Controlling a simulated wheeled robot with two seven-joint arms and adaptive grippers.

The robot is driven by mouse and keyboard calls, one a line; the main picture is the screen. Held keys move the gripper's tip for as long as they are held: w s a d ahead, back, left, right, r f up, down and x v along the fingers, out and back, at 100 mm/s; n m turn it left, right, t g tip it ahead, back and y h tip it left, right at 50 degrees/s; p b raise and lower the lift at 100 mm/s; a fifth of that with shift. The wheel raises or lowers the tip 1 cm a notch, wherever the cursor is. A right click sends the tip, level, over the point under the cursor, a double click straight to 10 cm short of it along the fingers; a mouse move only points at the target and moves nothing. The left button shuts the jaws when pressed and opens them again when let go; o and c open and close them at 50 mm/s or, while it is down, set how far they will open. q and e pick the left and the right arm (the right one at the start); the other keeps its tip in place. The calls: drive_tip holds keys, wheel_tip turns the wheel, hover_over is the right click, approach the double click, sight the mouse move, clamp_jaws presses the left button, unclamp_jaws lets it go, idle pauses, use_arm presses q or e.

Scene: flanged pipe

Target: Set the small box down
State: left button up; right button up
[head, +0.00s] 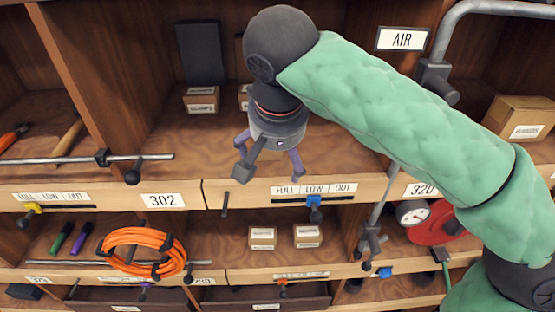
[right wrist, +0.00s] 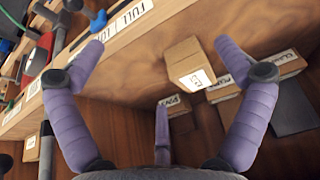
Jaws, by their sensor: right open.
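My right gripper (head: 269,172) is open, fingers spread and pointing down, over the front of the upper middle compartment. In the right wrist view the fingers (right wrist: 161,46) stand wide apart and empty. A small cardboard box (right wrist: 188,62) with a white label shows between and beyond the fingertips, beside the lip marked FULL LOW. It is clear of both side fingers. I cannot pick this box out in the head view, where my arm and gripper cover part of the compartment. My left gripper is in neither view.
A small box (head: 201,99) stands further back on this shelf, below a dark block (head: 200,52). Two boxes (head: 262,238) (head: 307,236) sit on the shelf below. The shelf lip (head: 232,195) and a grey rod (head: 70,160) lie in front. An orange cable coil (head: 140,252) hangs lower left.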

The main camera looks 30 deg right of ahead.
drive_tip(key=shift+s+a, duration=0.3)
drive_tip(key=shift+s, duration=0.25)
drive_tip(key=shift+s+a, duration=0.3)
drive_tip(key=shift+s, duration=0.2)
